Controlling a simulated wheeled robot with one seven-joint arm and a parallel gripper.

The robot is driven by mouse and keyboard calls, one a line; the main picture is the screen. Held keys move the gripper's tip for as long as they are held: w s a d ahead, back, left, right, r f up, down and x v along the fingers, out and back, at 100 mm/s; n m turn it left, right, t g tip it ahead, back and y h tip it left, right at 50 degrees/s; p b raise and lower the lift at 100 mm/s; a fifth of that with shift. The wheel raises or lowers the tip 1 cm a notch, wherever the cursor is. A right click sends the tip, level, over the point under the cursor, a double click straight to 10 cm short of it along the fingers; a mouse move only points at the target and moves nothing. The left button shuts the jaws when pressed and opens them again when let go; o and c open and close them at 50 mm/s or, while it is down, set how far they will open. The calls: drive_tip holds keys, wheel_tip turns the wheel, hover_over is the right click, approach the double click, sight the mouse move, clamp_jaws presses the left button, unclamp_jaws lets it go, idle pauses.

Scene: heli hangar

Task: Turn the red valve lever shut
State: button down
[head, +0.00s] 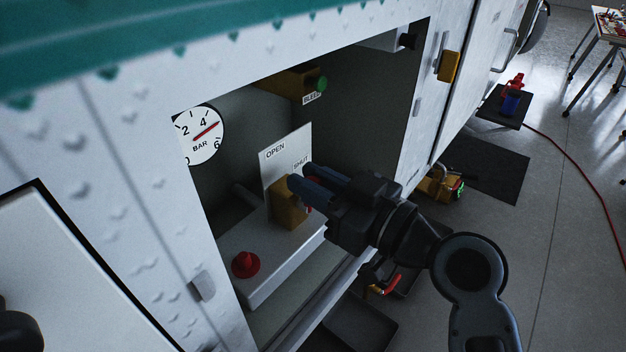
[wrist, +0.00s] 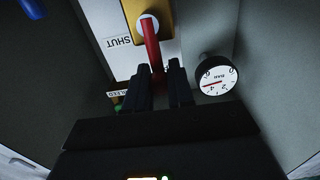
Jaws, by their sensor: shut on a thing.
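The red valve lever (wrist: 152,42) extends from a pale round hub on a yellow valve body (wrist: 163,12) in the wrist view. Its free end lies between the two dark fingers of my gripper (wrist: 159,75), which are shut on it. In the head view my gripper (head: 298,176) reaches into the open bay from the right, in front of the yellow valve body (head: 287,207), and hides most of the lever. Behind it stands a white plate (head: 272,172) marked OPEN at left and SHUT at right. The SHUT label (wrist: 118,41) appears upside down beside the lever in the wrist view.
A BAR gauge (head: 201,135) sits left, its needle between 4 and 6. A yellow fitting with a green knob (head: 320,83) and BLEED label is above. A red knob (head: 245,264) stands on the ledge below. The bay's metal frame (head: 417,105) surrounds the opening.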

drive_tip(key=w+m, duration=0.1)
drive_tip(key=m, duration=0.2)
drive_tip(key=w+d+f+m, duration=0.1)
drive_tip(key=m, duration=0.2)
drive_tip(key=w+d+m+p, duration=0.1)
drive_tip(key=m, duration=0.2)
drive_tip(key=shift+d+f, duration=0.2)
drive_tip(key=shift+f, duration=0.05)
drive_tip(key=m, duration=0.1)
drive_tip(key=f+m+p, duration=0.1)
drive_tip(key=m, duration=0.1)
drive_tip(key=w+m, duration=0.1)
drive_tip(key=shift+d+f, duration=0.35)
drive_tip(key=shift+w+d+f+m+p, duration=0.1)
drive_tip(key=shift+f+m+p, duration=0.4)
drive_tip(key=shift+m, duration=0.75)
drive_tip(key=shift+f+m+p, duration=0.4)
drive_tip(key=shift+f+m, duration=0.15)
drive_tip(key=shift+m, duration=0.7)
drive_tip(key=shift+f, duration=0.1)
drive_tip(key=c, duration=1)
unclamp_jaws()
